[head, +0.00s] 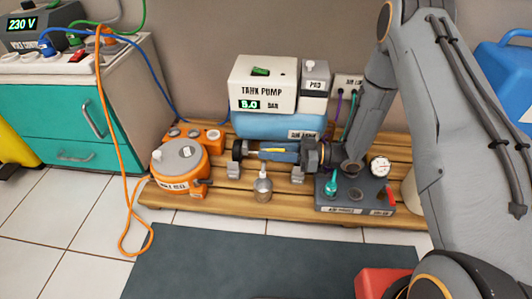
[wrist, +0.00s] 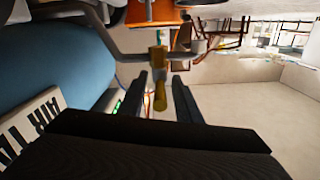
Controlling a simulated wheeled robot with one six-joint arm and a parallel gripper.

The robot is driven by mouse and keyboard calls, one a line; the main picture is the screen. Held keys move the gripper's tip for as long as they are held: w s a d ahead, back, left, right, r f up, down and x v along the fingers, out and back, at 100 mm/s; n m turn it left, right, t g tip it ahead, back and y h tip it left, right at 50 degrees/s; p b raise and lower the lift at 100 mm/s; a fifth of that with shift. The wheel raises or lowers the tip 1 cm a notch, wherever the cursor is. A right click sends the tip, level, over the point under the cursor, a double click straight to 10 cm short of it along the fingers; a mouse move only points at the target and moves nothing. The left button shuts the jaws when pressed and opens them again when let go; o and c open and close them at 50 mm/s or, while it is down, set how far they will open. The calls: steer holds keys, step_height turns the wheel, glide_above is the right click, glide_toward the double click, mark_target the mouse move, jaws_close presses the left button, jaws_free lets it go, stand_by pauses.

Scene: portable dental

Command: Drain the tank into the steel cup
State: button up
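The blue air tank (head: 240,123) lies on the wooden pallet under the white tank pump box (head: 262,84), whose display reads about 8.0 bar. It fills the left of the wrist view (wrist: 62,45). The steel cup (head: 262,190) stands upright on the pallet in front of the tank, with a small pale tip at its mouth. A brass-yellow valve handle (wrist: 160,97) shows in the wrist view. My gripper (wrist: 160,76) is open, with one finger on each side of the handle. Contact cannot be told. In the head view, my arm partly blocks the tank front.
An orange round unit (head: 180,165) stands left on the pallet. A dark block (head: 352,193) with a green knob, red lever and gauge (head: 380,167) stands right. An orange cable (head: 127,225) hangs to the floor by the teal cabinet (head: 70,120). The dark mat (head: 240,265) is clear.

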steer(key=shift+a, duration=0.6)
jaws_close()
